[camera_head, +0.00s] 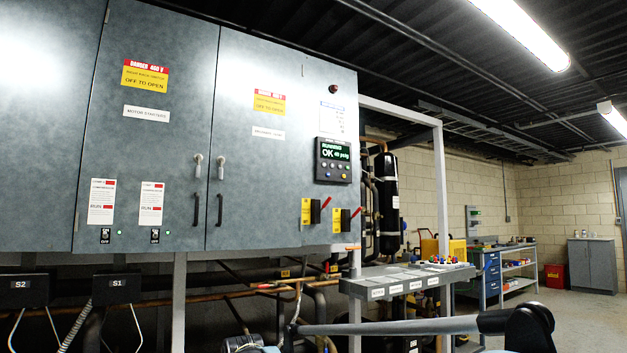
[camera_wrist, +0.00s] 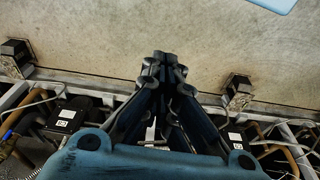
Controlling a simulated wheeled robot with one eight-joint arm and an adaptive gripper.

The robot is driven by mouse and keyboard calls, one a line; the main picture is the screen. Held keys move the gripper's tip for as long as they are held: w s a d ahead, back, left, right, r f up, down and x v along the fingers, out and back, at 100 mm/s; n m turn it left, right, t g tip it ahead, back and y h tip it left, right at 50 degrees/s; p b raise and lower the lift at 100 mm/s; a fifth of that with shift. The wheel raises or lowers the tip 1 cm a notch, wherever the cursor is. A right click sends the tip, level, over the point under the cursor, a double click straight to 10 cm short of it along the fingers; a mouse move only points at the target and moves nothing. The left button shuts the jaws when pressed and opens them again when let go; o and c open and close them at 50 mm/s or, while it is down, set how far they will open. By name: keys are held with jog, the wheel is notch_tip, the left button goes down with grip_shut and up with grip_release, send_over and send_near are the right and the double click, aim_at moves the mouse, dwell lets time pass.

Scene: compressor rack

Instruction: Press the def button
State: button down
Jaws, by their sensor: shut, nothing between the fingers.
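A dark control panel (camera_head: 333,161) is mounted near the right end of the grey cabinet in the head view. Its lit green display (camera_head: 335,151) reads "RUNNING OK" with a psig value. A row of small coloured buttons (camera_head: 334,171) sits below the display; their labels are too small to read, so I cannot tell which is def. My gripper (camera_wrist: 163,56) shows in the wrist view with its dark fingers together and empty. It points over bare floor, and the panel is not in that view.
Red-handled switches (camera_head: 321,206) are below the panel. A grey shelf (camera_head: 362,287) with labels juts out at lower right, near my arm. A white upright post (camera_head: 440,200) stands right of the cabinet. Pipes and black boxes (camera_wrist: 67,115) line the lower wrist view.

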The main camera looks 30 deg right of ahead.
aim_at(328, 174)
jog(key=w+d+r+t, duration=0.2)
jog(key=w+r, duration=0.6)
jog(key=r, duration=0.2)
jog(key=w+d+r+t, duration=0.1)
jog(key=w+d+r, duration=0.2)
jog(key=w+r, duration=0.65)
jog(key=w+d+r+t+h, duration=0.1)
jog(key=w+d+r+t, duration=0.1)
jog(key=w+d+r, duration=0.65)
jog(key=w+d+r+t+h, duration=0.1)
jog(key=w+d+r, duration=0.3)
jog(key=r, duration=0.9)
jog(key=w+d+r+m+t+h, duration=0.1)
jog(key=w+d+r+h, duration=0.1)
jog(key=d+r, duration=1.3)
jog(key=w+d+r+m+t+h, duration=0.1)
jog(key=d+r+h, duration=0.4)
jog(key=d+r, duration=1.1)
jog(key=w+d+t, duration=0.1)
jog(key=w+d, duration=0.1)
jog(key=shift+w+d, duration=0.2)
jog(key=shift+d, duration=0.2)
jog(key=shift+w+a+f, duration=0.1)
jog(key=shift+w+a, duration=0.1)
jog(key=shift+w, duration=2)
jog(key=shift+w+a, duration=0.2)
jog(key=shift+w, duration=2)
